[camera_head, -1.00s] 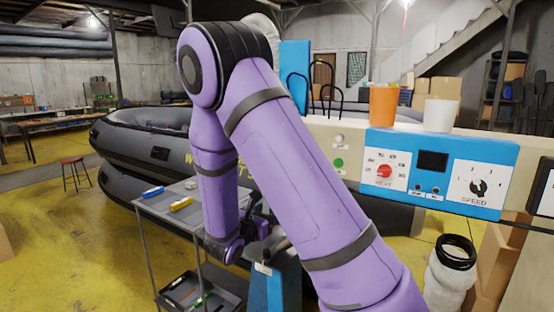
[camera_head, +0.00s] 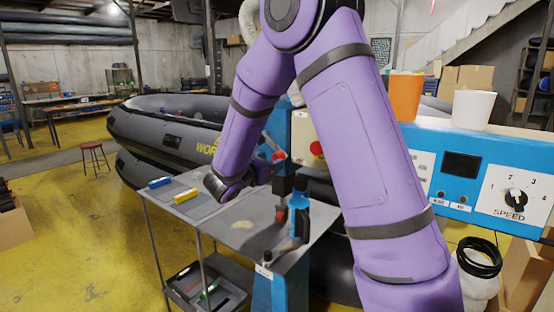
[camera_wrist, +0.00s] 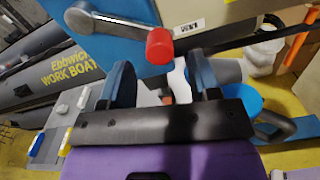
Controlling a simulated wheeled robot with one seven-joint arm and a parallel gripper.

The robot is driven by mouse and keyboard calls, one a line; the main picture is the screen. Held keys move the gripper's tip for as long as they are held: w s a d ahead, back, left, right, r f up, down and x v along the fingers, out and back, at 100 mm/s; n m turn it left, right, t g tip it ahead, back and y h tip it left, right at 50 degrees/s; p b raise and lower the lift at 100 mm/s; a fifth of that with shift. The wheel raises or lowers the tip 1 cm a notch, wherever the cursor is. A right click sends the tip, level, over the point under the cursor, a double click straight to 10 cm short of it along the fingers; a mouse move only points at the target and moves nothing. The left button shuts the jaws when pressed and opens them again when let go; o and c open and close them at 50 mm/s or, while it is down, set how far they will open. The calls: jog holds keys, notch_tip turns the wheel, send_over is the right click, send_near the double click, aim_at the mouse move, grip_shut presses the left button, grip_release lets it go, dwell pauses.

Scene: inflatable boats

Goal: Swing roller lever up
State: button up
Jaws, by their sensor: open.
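The roller lever (camera_wrist: 118,27) is a grey arm with a red knob (camera_wrist: 160,46) at its right end. It lies across the blue machine side, sloping slightly down to the right in the wrist view. My gripper (camera_wrist: 162,82) is open, its two blue-padded black fingers just below the knob in that view, one on each side. Nothing is held between them, and contact with the knob cannot be made out. In the head view a small red spot (camera_head: 278,156) near the end of my purple arm looks like the knob. The fingers are hard to make out there.
A grey table (camera_head: 240,235) stands below my arm, with a yellow block (camera_head: 185,196) and a blue block (camera_head: 160,182). A blue stand (camera_head: 283,285) with a dark tool is nearby. The machine's blue control panel (camera_head: 470,140) is right; a grey inflatable boat (camera_head: 165,125) is behind.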

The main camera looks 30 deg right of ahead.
aim_at(277, 158)
jog(key=shift+x, duration=1.85)
jog(key=shift+c, duration=0.3)
grip_shut()
